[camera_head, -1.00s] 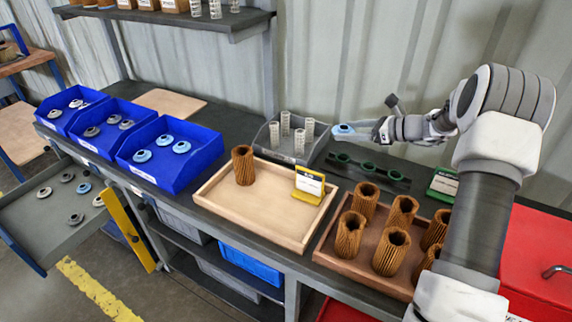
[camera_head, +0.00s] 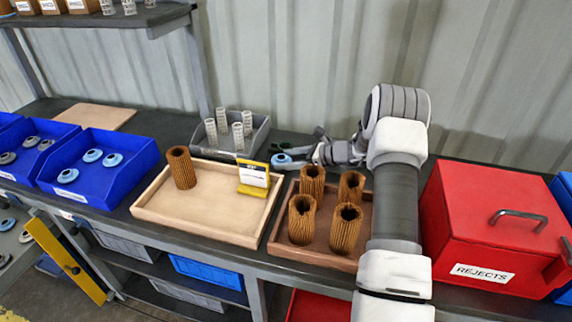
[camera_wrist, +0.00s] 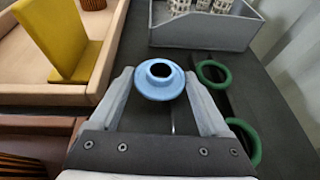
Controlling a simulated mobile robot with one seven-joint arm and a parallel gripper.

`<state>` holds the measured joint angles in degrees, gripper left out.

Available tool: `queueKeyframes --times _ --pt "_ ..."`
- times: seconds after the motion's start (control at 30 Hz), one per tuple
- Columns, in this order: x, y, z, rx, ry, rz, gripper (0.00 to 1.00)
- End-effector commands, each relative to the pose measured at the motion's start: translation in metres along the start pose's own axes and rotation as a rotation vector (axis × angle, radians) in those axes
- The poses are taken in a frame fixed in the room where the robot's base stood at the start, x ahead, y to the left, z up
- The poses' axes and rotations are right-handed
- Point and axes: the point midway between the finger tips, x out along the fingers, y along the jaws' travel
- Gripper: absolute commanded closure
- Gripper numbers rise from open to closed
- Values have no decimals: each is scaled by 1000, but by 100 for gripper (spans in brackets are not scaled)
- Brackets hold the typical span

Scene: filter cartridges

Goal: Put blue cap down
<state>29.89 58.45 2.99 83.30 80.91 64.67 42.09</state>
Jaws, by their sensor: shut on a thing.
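My gripper (camera_wrist: 160,90) is shut on a blue cap (camera_wrist: 160,80), a round light-blue disc with a raised collar and a dark central hole. The cap also shows in the head view (camera_head: 284,159), above the dark bench at the back, behind the brown tray. In the wrist view the cap sits between my two grey fingers, with dark bench top under and around it. Whether the cap touches the bench I cannot tell. Green rings (camera_wrist: 212,72) on a dark holder lie just right of my gripper in the wrist view.
A pale wooden tray (camera_head: 206,227) holds a brown pleated filter (camera_head: 181,168) and a yellow sign stand (camera_head: 254,178). A grey bin (camera_head: 258,135) holds several white mesh cores. A brown tray (camera_head: 318,254) holds several filters. Blue bins (camera_head: 131,156) stand left; a red REJECTS box (camera_head: 491,220) stands right.

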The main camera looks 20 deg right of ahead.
Motion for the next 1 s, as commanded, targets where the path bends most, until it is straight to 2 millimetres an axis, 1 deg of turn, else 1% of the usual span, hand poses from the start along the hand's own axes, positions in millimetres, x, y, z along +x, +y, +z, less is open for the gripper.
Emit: queueKeyframes --times 0.03,0.1,0.3,0.47,0.5,0.53,0.57,0.8,0.9,0.97,1.0 --pt "4 0 -9 2 0 1 72" --pt "6 0 -14 1 0 0 72" --pt "5 0 -13 0 0 -1 72" --pt "7 0 -17 0 -1 -1 72" --pt "7 0 -16 0 0 0 15" --pt "7 0 -16 0 0 0 9" --pt "6 0 -16 0 0 0 8" --pt "6 0 -16 0 0 -1 8" --pt "5 0 -13 0 0 -1 8" --pt "1 -1 -12 1 0 -2 8" --pt "-5 -1 -12 1 0 -3 8"
